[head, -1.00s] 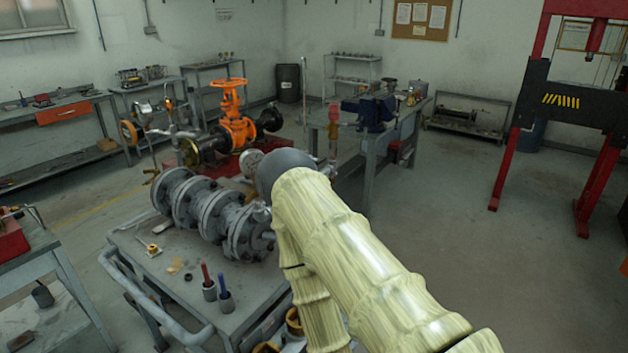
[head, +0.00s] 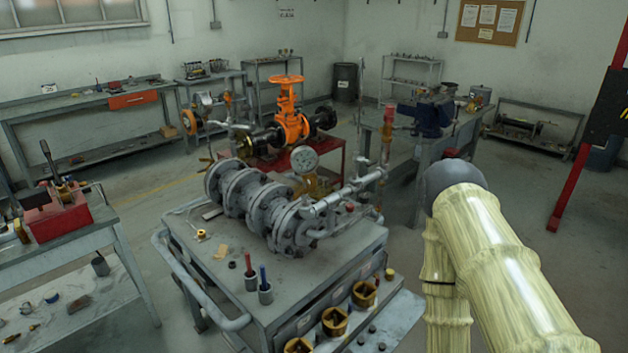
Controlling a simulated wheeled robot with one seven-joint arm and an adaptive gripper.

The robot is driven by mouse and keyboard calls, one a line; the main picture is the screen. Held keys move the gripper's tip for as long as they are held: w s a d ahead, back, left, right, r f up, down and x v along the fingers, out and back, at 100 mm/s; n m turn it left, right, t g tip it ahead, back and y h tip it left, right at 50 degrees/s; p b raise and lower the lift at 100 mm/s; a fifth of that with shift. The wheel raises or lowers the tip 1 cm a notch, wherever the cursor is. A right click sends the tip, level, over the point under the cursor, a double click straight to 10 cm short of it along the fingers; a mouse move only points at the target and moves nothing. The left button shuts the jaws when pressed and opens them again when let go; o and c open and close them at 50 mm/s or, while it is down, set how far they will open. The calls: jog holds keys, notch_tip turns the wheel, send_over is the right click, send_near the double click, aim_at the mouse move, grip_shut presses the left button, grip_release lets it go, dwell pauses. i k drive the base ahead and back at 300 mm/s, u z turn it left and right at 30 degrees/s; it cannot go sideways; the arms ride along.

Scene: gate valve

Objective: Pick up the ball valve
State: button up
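My arm, in a pale yellow ribbed cover with a dark grey rounded joint, rises at the right of the head view. My gripper is not visible, so I cannot see whether it holds anything. I cannot say for sure which fitting is the ball valve. A grey flanged valve assembly (head: 265,209) lies on the grey cart (head: 200,262), with a pipe and a round gauge (head: 304,160) at its far right. Several brass fittings (head: 364,293) sit along the cart's front right side. An orange gate valve (head: 289,113) stands behind on a red stand.
Red and blue-handled tools stand in small cups (head: 265,291) on the cart. A workbench with a red box (head: 57,219) is at the left. A bench with a blue vise (head: 425,118) is behind at the right. Open floor lies behind the cart's left side.

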aim_at(312, 182)
jog(key=z, duration=1.9)
jog(key=i, duration=1.4)
jog(key=u, duration=3.05)
